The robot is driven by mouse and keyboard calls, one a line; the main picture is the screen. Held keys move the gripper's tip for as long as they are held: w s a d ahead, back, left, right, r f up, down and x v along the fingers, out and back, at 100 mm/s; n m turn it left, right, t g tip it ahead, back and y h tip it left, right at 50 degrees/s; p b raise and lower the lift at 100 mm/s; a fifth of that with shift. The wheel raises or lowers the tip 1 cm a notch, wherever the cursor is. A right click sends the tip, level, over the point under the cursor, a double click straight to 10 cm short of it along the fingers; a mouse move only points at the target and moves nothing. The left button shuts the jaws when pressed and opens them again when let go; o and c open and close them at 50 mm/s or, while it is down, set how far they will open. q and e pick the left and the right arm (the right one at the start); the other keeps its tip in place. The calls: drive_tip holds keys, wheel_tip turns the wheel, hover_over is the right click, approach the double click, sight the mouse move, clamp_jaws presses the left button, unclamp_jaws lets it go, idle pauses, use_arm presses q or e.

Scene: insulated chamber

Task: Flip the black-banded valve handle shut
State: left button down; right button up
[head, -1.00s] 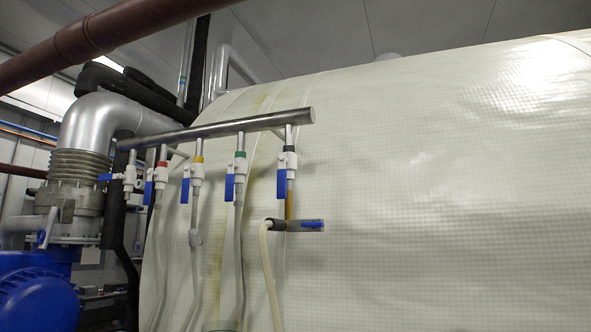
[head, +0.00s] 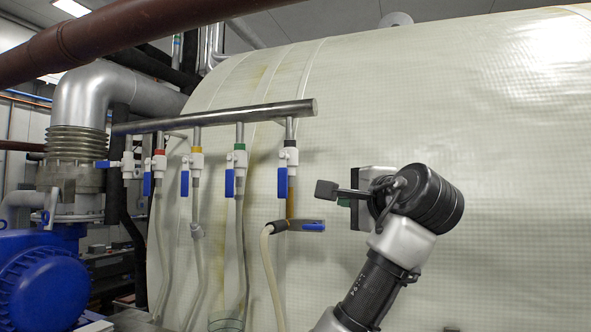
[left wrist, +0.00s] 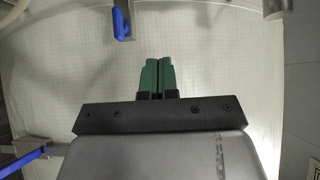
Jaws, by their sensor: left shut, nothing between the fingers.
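The black-banded valve (head: 289,158) hangs from the right end of the horizontal steel pipe. Its blue handle (head: 282,183) points straight down beside the white body. My left gripper (head: 345,202) is to the right of this valve, apart from it, and partly hidden by its own wrist. In the left wrist view its green fingers (left wrist: 158,76) are together and empty. A blue handle (left wrist: 121,24) shows beyond them, near the top edge; its band cannot be made out there. My right gripper is not in view.
Several similar valves hang left along the steel pipe (head: 220,117), including a green-banded one (head: 239,160). Below the black-banded valve is a sideways fitting with a blue lever (head: 312,226) and a hose (head: 268,270). The pale padded tank wall (head: 500,150) stands behind.

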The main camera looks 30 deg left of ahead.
sight(283, 174)
use_arm(q)
drive_tip(key=s+r, duration=0.2)
drive_tip(key=r, duration=0.1)
drive_tip(key=shift+s+n, duration=0.1)
drive_tip(key=shift+n, duration=0.2)
drive_tip(key=p+x, duration=0.3)
drive_tip(key=x, duration=0.2)
drive_tip(key=p+x, duration=0.3)
drive_tip(key=x, duration=0.2)
drive_tip(key=shift+s+a+r, duration=0.1)
drive_tip(key=shift+a+r, duration=0.15)
drive_tip(key=shift+a, duration=0.05)
drive_tip(key=shift+s+a+f+p, duration=0.1)
drive_tip(key=shift+s+a+p, duration=0.05)
drive_tip(key=shift+a+p, duration=0.35)
drive_tip(key=shift+s+a+p, duration=0.15)
drive_tip(key=shift+a+p, duration=0.2)
drive_tip(key=shift+a, duration=0.25)
drive_tip(key=shift+s+a+f, duration=0.15)
drive_tip(key=shift+s+a, duration=0.15)
drive_tip(key=shift+a, duration=0.35)
drive_tip(key=shift+w, duration=0.1)
